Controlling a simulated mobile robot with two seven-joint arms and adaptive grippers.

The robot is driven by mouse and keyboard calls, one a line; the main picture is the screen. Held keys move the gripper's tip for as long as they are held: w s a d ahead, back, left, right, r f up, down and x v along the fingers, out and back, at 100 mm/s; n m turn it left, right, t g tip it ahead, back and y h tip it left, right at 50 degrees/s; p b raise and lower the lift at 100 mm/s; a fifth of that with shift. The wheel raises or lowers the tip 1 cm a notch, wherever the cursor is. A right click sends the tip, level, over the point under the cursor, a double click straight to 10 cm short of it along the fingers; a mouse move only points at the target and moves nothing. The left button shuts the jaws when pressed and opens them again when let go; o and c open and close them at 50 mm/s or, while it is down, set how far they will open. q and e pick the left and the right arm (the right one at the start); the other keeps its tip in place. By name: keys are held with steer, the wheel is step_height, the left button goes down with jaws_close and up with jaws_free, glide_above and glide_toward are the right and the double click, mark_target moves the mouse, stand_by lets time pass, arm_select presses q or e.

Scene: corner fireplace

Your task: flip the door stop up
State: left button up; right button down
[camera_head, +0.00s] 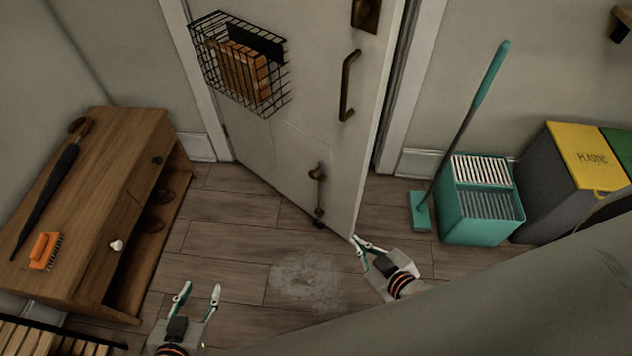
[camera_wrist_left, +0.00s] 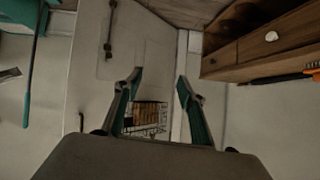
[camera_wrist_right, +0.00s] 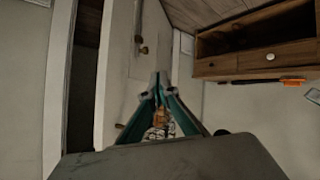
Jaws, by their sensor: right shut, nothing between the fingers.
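The door stop (camera_head: 318,190) is a dark brass fitting low on the white door (camera_head: 290,130), with its dark foot down near the floor. It also shows in the left wrist view (camera_wrist_left: 109,35) and the right wrist view (camera_wrist_right: 140,42). My left gripper (camera_head: 199,288) is open and empty above the floor, to the left of and nearer than the door stop; its spread fingers show in the left wrist view (camera_wrist_left: 160,75). My right gripper (camera_head: 358,248) is shut and empty, right of the door stop by the door's lower free corner. Contact with the door is unclear.
The door stands ajar, with a handle (camera_head: 348,86) and a wire basket (camera_head: 240,65) on it. A wooden bench (camera_head: 95,200) stands at left. A teal bucket (camera_head: 480,205), a broom (camera_head: 455,140) and recycling bins (camera_head: 575,180) stand at right.

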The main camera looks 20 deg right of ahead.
mark_target(313, 174)
steer(key=w+d+f+n+t+y+b, duration=0.1)
steer(key=w+d+f+n+t+b, duration=0.15)
steer(key=w+n+b, duration=0.5)
steer(key=w+d+f+n+t+b, duration=0.2)
steer(key=w+d+f+n+b, duration=0.15)
steer(key=w+n, duration=0.55)
arm_select(q)
steer(key=d+f+n+t+h+b, duration=0.1)
steer(key=d+f+n+h+b, duration=0.1)
steer(key=d+f+n+b, duration=0.4)
steer(key=d+b, duration=0.5)
steer(key=b, duration=0.4)
steer(key=shift+w+f+t+h, duration=0.2)
steer(key=shift+f+t+h, duration=0.1)
steer(key=shift+f, duration=0.1)
arm_select(e)
steer(key=w+f+n+g+y, duration=0.1)
steer(key=w+f+n+y, duration=0.2)
steer(key=f+n, duration=0.5)
steer(key=w+f+n+g+y, duration=0.1)
steer(key=w+f+n+y, duration=0.2)
steer(key=f+n, duration=0.6)
steer(key=w+n, duration=0.2)
steer(key=n, duration=0.1)
steer(key=shift+w+d+f, duration=0.25)
steer(key=shift+f, duration=0.05)
